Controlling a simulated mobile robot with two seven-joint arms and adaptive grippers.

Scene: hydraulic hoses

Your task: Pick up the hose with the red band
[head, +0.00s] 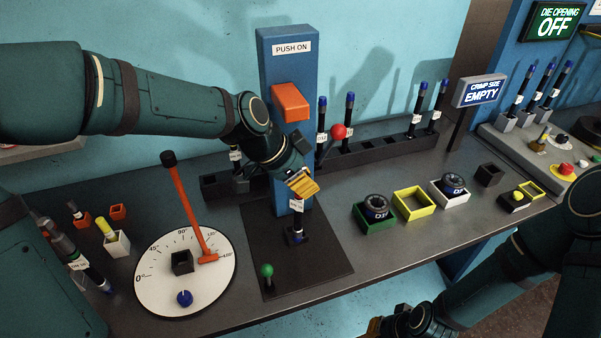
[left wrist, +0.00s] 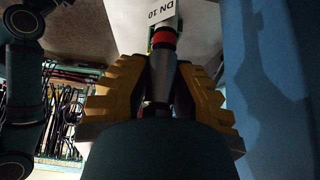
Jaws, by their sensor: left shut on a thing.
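The hose with the red band shows in the left wrist view, with its red band (left wrist: 163,38) beside a white label reading DN 10. My left gripper (left wrist: 158,85) is shut on its grey end part. In the head view my left gripper (head: 303,185) is in front of the blue push-on column, and the hose (head: 296,222) hangs down from its yellow fingers over the black plate. Its lower end is near a small dark fitting; I cannot tell if they touch. My right gripper (head: 380,325) is partly in view at the bottom edge; its fingers are unclear.
The blue PUSH ON column (head: 288,150) stands behind my left gripper. A white angle dial (head: 160,285) with a red lever is to the left, and a green-knobbed lever (head: 267,272) in front. Green, yellow and white boxes are to the right. Hoses stand in a black rack (head: 370,155) behind.

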